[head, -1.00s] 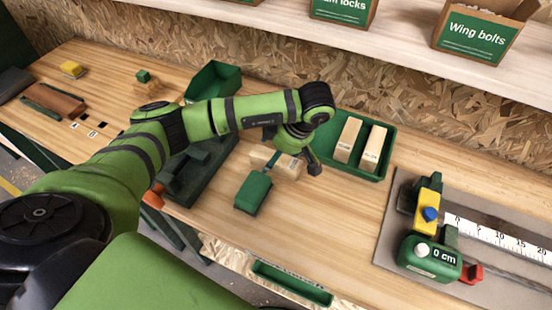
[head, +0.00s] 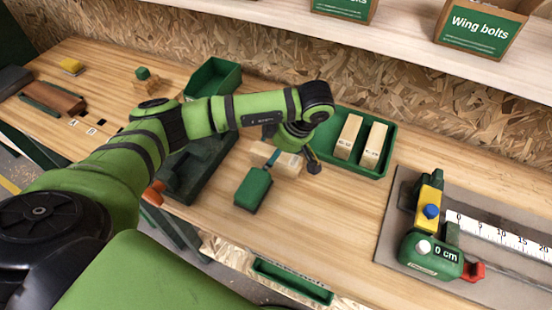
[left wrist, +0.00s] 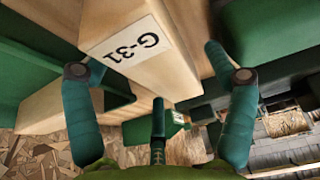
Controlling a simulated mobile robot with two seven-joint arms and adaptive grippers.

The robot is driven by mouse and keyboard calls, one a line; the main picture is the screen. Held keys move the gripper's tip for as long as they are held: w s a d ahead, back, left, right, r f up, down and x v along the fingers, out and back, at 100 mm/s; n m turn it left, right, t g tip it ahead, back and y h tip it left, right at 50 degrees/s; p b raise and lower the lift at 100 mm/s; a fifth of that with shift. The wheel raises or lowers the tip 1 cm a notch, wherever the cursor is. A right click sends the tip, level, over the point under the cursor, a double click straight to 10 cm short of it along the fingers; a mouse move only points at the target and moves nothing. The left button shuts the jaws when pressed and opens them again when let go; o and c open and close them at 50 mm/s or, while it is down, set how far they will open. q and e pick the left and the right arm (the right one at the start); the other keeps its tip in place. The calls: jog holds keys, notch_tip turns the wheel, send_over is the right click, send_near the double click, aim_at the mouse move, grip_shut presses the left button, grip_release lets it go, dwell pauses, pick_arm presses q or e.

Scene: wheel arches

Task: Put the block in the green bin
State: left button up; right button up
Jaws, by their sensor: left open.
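A pale wooden block (head: 287,163) lies on the workbench under my left gripper (head: 290,158) in the head view, partly covered by it. In the left wrist view the block (left wrist: 150,62) bears a white label reading G-31. There my open left gripper (left wrist: 155,62) has one finger on each side of the block; I cannot tell whether they touch it. A green open bin (head: 213,78) stands at the back of the bench. A shallower green tray (head: 387,164) to the right of the gripper holds two labelled wooden blocks. My right gripper is not in view.
A green object (head: 253,190) sits just in front of the block. A dark green tool (head: 195,170) lies to its left. A measuring fixture (head: 430,250) reading 0 cm stands at right. The bench between fixture and block is clear. A shelf (head: 400,35) overhangs the back.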

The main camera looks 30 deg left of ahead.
pick_arm(q)
jog(key=c, duration=1.4)
jog(key=shift+c, duration=0.2)
